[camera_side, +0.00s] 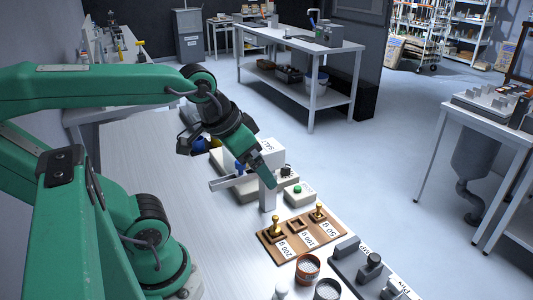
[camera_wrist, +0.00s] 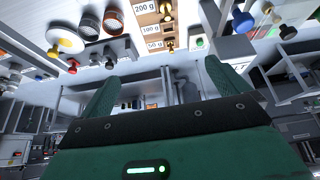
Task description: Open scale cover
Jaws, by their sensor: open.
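I cannot make out for certain which part is the scale cover. A white hopper unit with a SALT label (camera_side: 267,147) stands on the bench, with a grey bar sticking out at its left. My gripper (camera_side: 262,178) is over this unit in the side view, and its green finger hides part of it. In the wrist view my gripper (camera_wrist: 160,72) has its two green fingers wide apart with nothing held between them. A white unit with a blue knob (camera_wrist: 243,22) shows at the upper right there, apart from the fingers.
A wooden weight board (camera_side: 268,247) marked 200 g, 100 g and 50 g holds two brass weights. A green-button box (camera_side: 299,196) stands behind it. Round containers (camera_side: 307,268) and a grey block with a knob (camera_side: 372,265) are near the front. The bench's left side is clear.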

